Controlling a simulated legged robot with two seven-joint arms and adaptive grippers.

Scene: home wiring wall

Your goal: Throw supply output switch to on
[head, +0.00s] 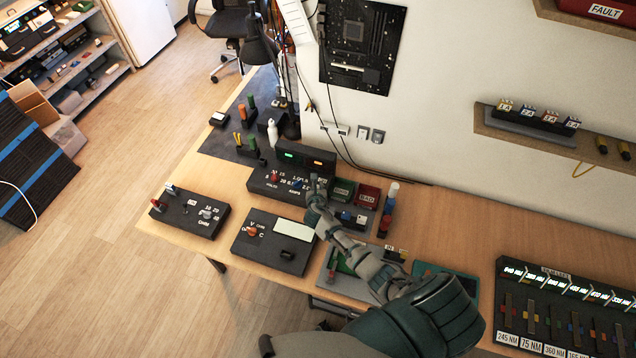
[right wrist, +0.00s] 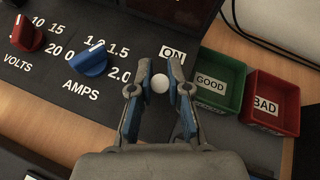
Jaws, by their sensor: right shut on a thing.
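The supply (head: 262,181) is a dark box with two lit displays at the back of the bench. In the right wrist view its panel (right wrist: 70,105) carries a red VOLTS knob (right wrist: 26,35), a blue AMPS knob (right wrist: 89,61) and an ON label (right wrist: 172,54). The output switch (right wrist: 160,83) shows as a pale round tip just below that label. My right gripper (right wrist: 160,76) is shut on the switch, a blue-padded finger on either side. In the head view the right gripper (head: 315,184) is at the supply's right end. The switch's lower part is hidden. My left gripper is out of view.
A green GOOD bin (right wrist: 218,80) and a red BAD bin (right wrist: 270,103) stand close right of the gripper. Two more instrument boxes (head: 190,211) (head: 273,241) lie nearer the front edge. A dark lamp (head: 257,45) stands behind left.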

